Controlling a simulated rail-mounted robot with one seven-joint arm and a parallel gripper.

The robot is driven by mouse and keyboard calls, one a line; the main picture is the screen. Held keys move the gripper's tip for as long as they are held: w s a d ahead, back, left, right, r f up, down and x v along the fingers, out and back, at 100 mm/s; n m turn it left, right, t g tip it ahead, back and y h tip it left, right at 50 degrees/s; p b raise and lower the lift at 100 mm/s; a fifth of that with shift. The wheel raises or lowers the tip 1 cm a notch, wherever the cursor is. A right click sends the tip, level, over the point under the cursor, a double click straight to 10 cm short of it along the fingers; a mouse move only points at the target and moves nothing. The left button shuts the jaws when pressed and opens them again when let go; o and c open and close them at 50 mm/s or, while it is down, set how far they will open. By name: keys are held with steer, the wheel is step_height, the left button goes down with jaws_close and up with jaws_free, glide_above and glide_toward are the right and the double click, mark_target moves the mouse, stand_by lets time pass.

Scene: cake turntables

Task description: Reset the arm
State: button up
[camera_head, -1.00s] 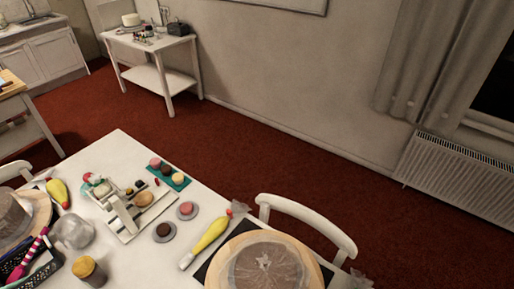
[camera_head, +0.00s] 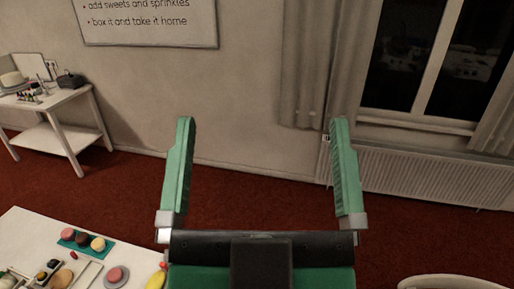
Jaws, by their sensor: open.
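My gripper (camera_head: 262,150) is in the lower middle of the head camera view. Its two green fingers point up and stand wide apart, with nothing between them. Its dark body hides part of the floor and the area right of the white table. The white table (camera_head: 35,226) shows at the lower left, with its near part cut off by the picture's edge.
A white chair back (camera_head: 445,282) is at the lower right. A side table (camera_head: 75,118) stands back left.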

step_height(320, 180, up, 22)
steer(key=p, duration=2.1)
steer(key=shift+f, duration=0.15)
